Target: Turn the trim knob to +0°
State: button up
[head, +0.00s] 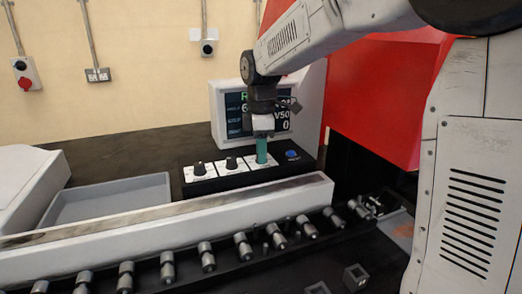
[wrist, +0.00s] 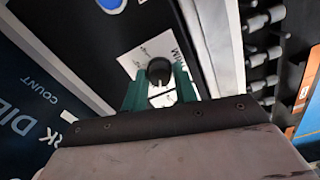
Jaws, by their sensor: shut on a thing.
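The trim knob (wrist: 159,71) is a round black knob with a pale pointer line, on a white dial plate (wrist: 137,60) lettered "TRIM" in the wrist view. My gripper (wrist: 160,88) has green fingers, one on each side of the knob, shut on it. In the head view my gripper (head: 262,151) points down onto the rightmost dial of the black control panel (head: 215,185), and its fingers hide the knob there. The dial's scale marks are too small to read, so I cannot tell the angle.
Two other black knobs, a left one (head: 199,169) and a middle one (head: 231,163), sit beside it. A blue button (head: 292,154) is at the panel's right. A screen (head: 228,105) stands behind, partly hidden by my arm. A grey tray (head: 110,200) and a roller row (head: 208,257) lie nearby.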

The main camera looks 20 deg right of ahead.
jog(key=shift+d+n, duration=0.1)
jog(key=shift+n, duration=1.2)
jog(key=o, duration=1)
jog(key=shift+c, duration=0.2)
jog(key=shift+r, duration=0.1)
notch_tip(320, 180, up, 8)
jog(key=shift+f, duration=0.15)
